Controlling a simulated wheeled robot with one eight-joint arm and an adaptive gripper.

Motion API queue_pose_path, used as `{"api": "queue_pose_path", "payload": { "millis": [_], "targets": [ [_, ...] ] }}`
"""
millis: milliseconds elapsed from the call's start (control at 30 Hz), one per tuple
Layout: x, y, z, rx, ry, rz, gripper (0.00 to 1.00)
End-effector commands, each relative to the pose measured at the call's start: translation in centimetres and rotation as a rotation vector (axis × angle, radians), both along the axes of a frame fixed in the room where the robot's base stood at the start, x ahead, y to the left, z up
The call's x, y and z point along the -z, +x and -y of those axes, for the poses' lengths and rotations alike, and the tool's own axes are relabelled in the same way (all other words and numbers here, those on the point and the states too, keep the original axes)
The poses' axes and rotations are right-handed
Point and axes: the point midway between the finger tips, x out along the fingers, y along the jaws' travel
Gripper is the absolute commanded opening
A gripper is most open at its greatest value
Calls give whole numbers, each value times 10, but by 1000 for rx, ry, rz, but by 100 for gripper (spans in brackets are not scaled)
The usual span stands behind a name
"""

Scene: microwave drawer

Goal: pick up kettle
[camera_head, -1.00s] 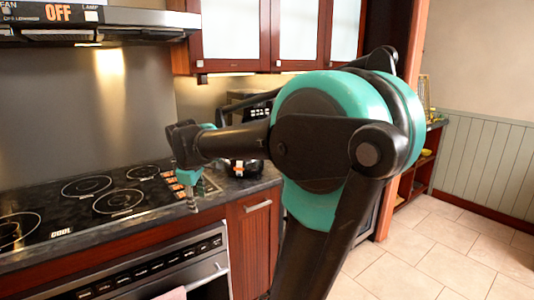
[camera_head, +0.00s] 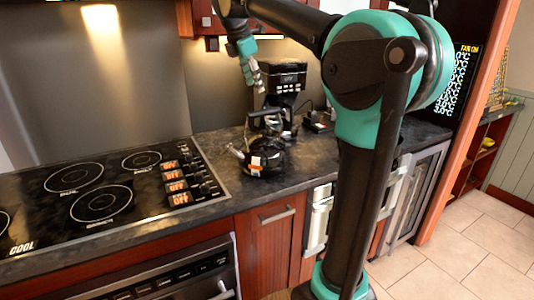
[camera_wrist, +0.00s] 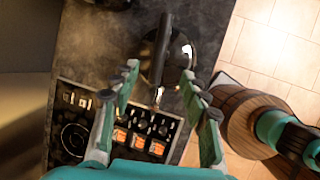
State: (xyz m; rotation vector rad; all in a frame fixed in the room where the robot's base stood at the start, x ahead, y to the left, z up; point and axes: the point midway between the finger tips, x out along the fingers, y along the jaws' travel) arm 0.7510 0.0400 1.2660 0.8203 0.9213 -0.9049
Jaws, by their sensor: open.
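The kettle (camera_head: 268,158) is black and glossy with a looped handle, a spout toward the left and an orange and white label. It stands upright on the dark counter, right of the cooktop. My gripper (camera_head: 256,84) points down above it and slightly to the left in the head view. In the wrist view, the kettle (camera_wrist: 180,55) lies ahead, with its dark handle running up the picture. My gripper (camera_wrist: 160,72) is open, its two teal and grey fingers apart on either side of the handle's line. They hold nothing; the remaining height is hard to judge.
A coffee maker (camera_head: 286,82) stands behind the kettle against the wall. The cooktop (camera_head: 130,181) with a knob panel (camera_head: 178,186) is at left. The dark counter (camera_head: 240,188) is bare in front of the kettle. Cabinets hang overhead.

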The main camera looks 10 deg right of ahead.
Motion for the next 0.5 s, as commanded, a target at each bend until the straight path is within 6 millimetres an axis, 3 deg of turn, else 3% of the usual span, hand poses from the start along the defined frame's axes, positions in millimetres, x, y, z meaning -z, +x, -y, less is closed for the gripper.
{"api": "queue_pose_path", "payload": {
  "millis": [300, 500],
  "targets": [
    [57, 20, 18, 4, 1, 1, 45],
    [76, 26, 24, 3, 2, 0, 45]
  ]
}}
